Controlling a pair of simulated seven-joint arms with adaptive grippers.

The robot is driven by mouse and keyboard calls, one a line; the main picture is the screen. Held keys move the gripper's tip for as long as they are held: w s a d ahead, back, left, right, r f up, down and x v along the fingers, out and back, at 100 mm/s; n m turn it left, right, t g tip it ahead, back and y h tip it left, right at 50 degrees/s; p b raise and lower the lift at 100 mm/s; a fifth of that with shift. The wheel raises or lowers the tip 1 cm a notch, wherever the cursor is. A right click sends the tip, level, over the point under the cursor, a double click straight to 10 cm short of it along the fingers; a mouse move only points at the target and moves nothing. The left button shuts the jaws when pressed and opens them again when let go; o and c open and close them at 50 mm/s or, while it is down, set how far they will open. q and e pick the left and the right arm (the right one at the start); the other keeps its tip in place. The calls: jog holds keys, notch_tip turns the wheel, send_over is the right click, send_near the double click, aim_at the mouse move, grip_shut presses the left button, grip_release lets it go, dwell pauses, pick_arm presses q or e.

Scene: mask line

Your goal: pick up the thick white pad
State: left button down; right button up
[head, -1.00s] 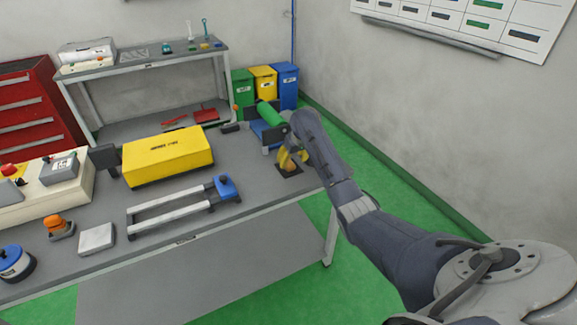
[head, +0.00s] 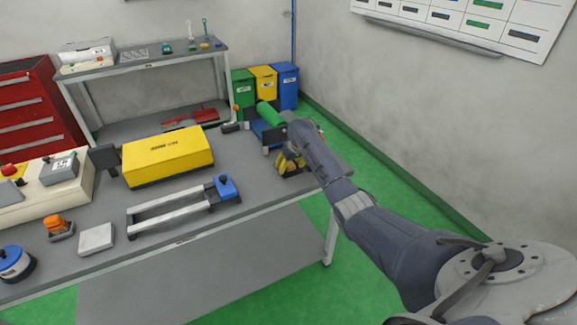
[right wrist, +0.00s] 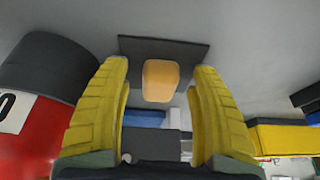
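A flat white square pad (head: 96,238) lies on the grey table near its front edge at the left in the head view. It is apart from both grippers and is not seen in the right wrist view. My right gripper (head: 289,163) is at the right end of the table, far from the pad. In the right wrist view, its yellow fingers (right wrist: 158,85) are open and spread, with nothing held. A tan-orange block (right wrist: 160,80) on a dark square plate (right wrist: 190,50) shows between and beyond the fingertips. My left gripper is not in view.
A long yellow box (head: 167,155) and a white rail frame with a blue end piece (head: 226,186) stand between pad and gripper. An orange-topped item (head: 56,226) and a blue-topped round container (head: 14,262) are left of the pad. A green roller (head: 270,114) stands behind the gripper.

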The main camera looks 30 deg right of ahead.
aim_at(291, 165)
jog(key=c, duration=1)
jog(key=shift+r, duration=0.6)
jog(key=shift+v, duration=1.15)
jog(key=s, duration=0.5)
jog(key=s+a, duration=0.1)
jog(key=s, duration=1.1)
jog(key=shift+a+r, duration=0.1)
jog(key=shift+a, duration=0.1)
